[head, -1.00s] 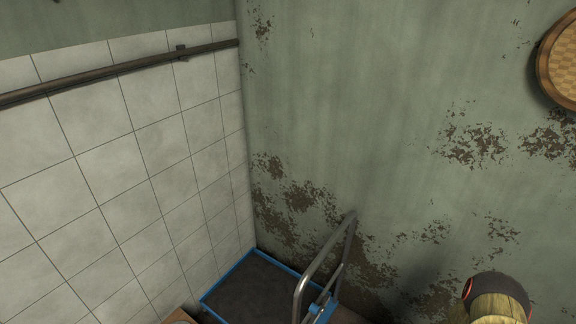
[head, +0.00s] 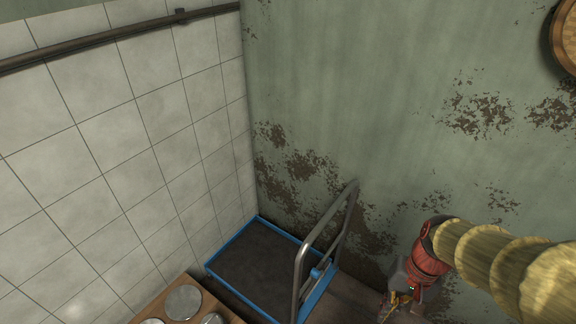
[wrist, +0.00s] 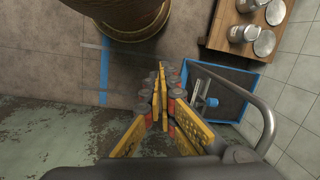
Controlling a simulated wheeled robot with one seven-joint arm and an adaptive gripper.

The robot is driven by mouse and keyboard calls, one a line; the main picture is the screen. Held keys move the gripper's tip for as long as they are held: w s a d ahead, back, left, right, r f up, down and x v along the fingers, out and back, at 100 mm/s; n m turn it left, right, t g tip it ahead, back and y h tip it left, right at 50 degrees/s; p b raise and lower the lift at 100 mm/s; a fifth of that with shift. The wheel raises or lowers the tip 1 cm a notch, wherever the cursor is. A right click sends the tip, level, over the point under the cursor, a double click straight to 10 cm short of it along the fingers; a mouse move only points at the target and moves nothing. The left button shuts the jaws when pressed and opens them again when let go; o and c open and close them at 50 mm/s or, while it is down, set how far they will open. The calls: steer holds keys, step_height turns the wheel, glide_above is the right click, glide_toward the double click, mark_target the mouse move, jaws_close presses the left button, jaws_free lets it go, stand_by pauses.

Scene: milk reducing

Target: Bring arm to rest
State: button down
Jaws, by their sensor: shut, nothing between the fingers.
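My gripper (wrist: 160,78) shows in the wrist view with its yellow-sided fingers brought together and nothing between them. In the head view my gripper (head: 398,300) hangs at the lower right, at the end of my arm, pointing down. It is in the air to the right of the blue-edged cart's handle and touches nothing that I can see.
A blue-edged platform cart (head: 232,243) with a bent metal handle (head: 325,236) stands in the corner. A wooden barrel (wrist: 125,14) stands on the floor in the wrist view.

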steer(key=a+r+n+t+h, duration=0.1)
steer(key=a+r+n+t, duration=0.1)
steer(key=r, duration=0.6)
steer(key=s+a+r+n+t, duration=0.1)
steer(key=r+t, duration=0.3)
steer(key=r, duration=0.4)
steer(key=shift+s+a+r+n+h, duration=0.15)
steer(key=shift+a+r+n+h, duration=0.2)
steer(key=shift+a+n, duration=0.3)
